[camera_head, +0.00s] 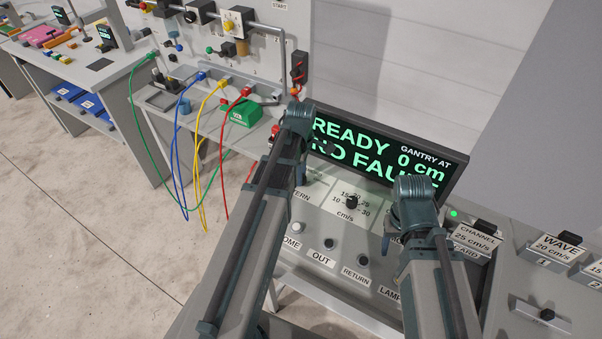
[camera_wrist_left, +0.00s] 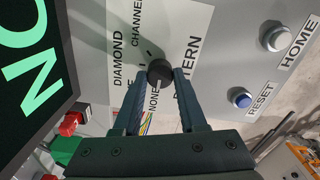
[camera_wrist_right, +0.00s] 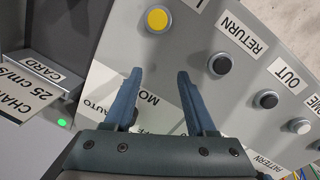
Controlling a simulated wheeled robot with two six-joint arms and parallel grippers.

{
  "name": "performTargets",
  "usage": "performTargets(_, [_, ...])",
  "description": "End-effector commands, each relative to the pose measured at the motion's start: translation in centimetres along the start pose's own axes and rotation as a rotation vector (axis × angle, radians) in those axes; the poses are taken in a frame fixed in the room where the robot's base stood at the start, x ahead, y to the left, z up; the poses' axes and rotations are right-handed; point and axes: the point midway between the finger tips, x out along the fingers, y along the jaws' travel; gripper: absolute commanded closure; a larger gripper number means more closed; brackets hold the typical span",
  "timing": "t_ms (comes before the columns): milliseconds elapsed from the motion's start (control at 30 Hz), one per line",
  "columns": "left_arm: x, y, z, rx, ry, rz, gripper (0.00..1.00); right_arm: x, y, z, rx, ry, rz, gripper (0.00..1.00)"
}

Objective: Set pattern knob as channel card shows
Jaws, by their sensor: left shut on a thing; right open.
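The black pattern knob (camera_wrist_left: 159,70) sits on a white plate labelled DIAMOND, CHANNEL, NONE and PATTERN, in the left wrist view. My left gripper (camera_wrist_left: 160,76) is shut on this knob, one finger on each side. A pale mark on the knob appears to face the NONE side. My left arm hides the knob in the head view. The channel card (camera_head: 474,238) reads CHANNEL 25 cm/s and stands at the panel's right; part of it also shows in the right wrist view (camera_wrist_right: 22,92). My right gripper (camera_wrist_right: 160,75) is open and empty above the panel near the MODE label.
A screen (camera_head: 385,150) reading READY, NO FAULT, GANTRY AT 0 cm stands behind the panel. A speed knob (camera_head: 351,203) and the HOME, OUT and RETURN buttons lie between my arms. A wave card (camera_head: 558,246) is at the far right. Coloured cables hang from the left bench.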

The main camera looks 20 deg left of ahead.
Motion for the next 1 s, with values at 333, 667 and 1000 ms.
performTargets(333, [0.01,0.01,0.00,0.045,0.000,0.000,1.00,0.01,0.00,0.00,0.000,0.000,0.000,0.44])
performTargets(667, [0.01,0.01,0.00,0.285,0.000,0.000,1.00,0.01,0.00,0.00,0.000,0.000,0.000,0.44])
performTargets(1000, [0.01,0.03,0.01,0.609,0.000,0.000,1.00,0.01,0.00,0.00,0.000,0.000,0.000,0.44])
